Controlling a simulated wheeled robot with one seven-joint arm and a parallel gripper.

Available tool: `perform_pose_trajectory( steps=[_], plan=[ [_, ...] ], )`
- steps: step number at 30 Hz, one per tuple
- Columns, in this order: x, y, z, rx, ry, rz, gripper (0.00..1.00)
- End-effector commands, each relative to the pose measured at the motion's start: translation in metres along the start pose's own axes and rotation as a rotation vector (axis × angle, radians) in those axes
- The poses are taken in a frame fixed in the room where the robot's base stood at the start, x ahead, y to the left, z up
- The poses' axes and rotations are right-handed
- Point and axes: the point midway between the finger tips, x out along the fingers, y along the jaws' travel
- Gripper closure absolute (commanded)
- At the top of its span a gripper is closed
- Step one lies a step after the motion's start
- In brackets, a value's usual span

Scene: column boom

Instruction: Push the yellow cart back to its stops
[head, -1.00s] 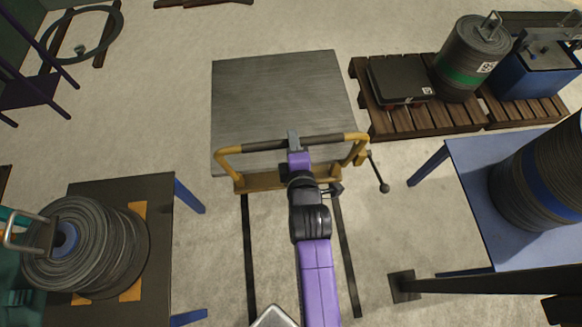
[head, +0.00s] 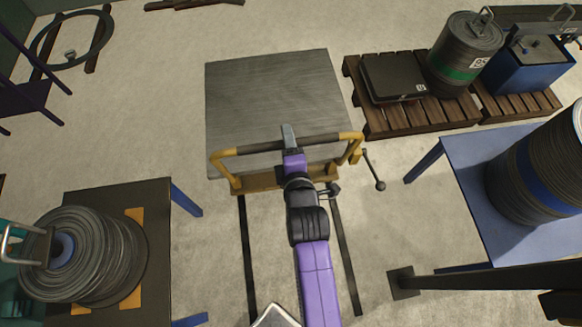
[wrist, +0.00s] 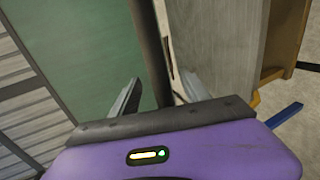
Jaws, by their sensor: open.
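The yellow cart has a grey flat top (head: 265,95) and a yellow frame at its near side. Its handle has a dark grip bar (head: 325,139) between yellow ends. The cart stands at the far end of two dark floor rails (head: 247,260). My gripper (head: 289,135) is at the middle of the handle, with a finger reaching across the bar. In the wrist view the dark bar (wrist: 150,50) runs between the two spread fingers (wrist: 158,92). The jaws are open around it; I cannot tell whether they touch it. The cart's stops cannot be made out.
A crank lever (head: 375,172) sticks out right of the cart. A pallet (head: 405,119) with a black case and drum stands at right. A blue table (head: 475,180) with a reel is nearer right. A dark table (head: 160,215) with a cable reel is at left. Floor between the rails is clear.

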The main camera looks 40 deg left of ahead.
Motion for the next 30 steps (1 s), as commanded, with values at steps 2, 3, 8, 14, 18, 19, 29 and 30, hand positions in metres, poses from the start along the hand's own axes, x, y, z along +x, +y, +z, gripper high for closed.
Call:
perform_pose_trajectory(
  steps=[2, 3, 8, 14, 18, 19, 29, 30],
  plan=[
    [-0.014, 0.004, 0.0, 0.001, 0.0, -0.002, 0.45],
    [-0.019, 0.003, 0.0, 0.001, -0.001, -0.002, 0.45],
    [-0.041, 0.003, 0.001, 0.0, -0.002, -0.002, 0.45],
    [-0.06, 0.001, 0.0, 0.0, -0.001, -0.002, 0.45],
    [-0.062, 0.0, 0.0, 0.001, 0.0, -0.001, 0.45],
    [-0.062, 0.0, 0.0, 0.001, 0.0, -0.001, 0.45],
    [-0.062, 0.0, 0.0, 0.0, 0.0, -0.001, 0.45],
    [-0.062, 0.0, 0.0, 0.0, 0.0, -0.001, 0.45]
  ],
)
